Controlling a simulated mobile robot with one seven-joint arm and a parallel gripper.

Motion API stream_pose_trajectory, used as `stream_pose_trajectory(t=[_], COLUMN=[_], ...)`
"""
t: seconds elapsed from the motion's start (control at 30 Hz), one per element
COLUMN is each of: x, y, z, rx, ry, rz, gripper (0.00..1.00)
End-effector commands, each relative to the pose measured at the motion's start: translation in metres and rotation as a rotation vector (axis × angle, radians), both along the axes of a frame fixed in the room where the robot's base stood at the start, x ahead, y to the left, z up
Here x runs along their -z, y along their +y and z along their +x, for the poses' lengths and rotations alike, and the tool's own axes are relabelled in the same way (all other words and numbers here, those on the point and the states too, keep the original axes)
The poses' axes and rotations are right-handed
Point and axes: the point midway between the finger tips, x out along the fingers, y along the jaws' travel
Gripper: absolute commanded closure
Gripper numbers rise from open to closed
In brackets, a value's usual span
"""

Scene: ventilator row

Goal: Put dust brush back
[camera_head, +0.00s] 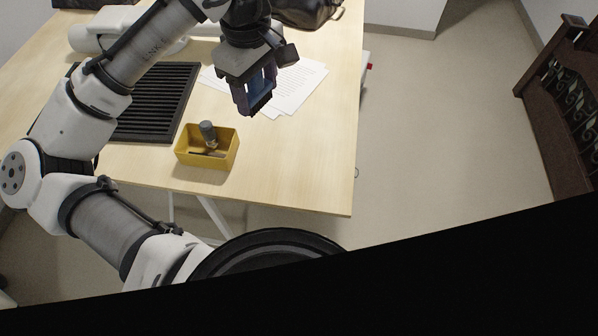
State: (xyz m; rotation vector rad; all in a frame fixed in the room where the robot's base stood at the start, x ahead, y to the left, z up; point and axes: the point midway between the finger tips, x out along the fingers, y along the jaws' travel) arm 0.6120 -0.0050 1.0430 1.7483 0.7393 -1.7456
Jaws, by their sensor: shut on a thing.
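My gripper (256,98) hangs over the table, pointing down, above and to the right of a yellow bin in the picture. It is shut on a dark blue thing (258,86), seen between its fingers. This seems to be the dust brush, but the fingers hide most of it and its bristles cannot be made out. The small open yellow bin (222,163) stands near the table's front edge. A grey round-topped thing (208,131) stands in it, with a dark thin thing (207,154) lying on its floor.
The wooden table (310,165) is bare to the right of the bin. A black ribbed tray (155,100) lies to the left. White papers (298,85) lie behind my gripper. A dark bag (308,12) sits at the back. Open floor (450,130) lies to the right.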

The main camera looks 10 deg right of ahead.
Motion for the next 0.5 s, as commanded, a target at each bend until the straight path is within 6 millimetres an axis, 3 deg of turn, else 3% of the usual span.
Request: stream_pose_trajectory(t=[0.17,0.27,0.5], x=[-0.001,0.009,0.068], y=[0.004,0.004,0.005], z=[-0.003,-0.004,-0.004], rx=[-0.054,-0.063,-0.063], ry=[0.002,0.004,0.005], rz=[0.001,0.000,0.000], gripper=[0.62,0.62,0.62])
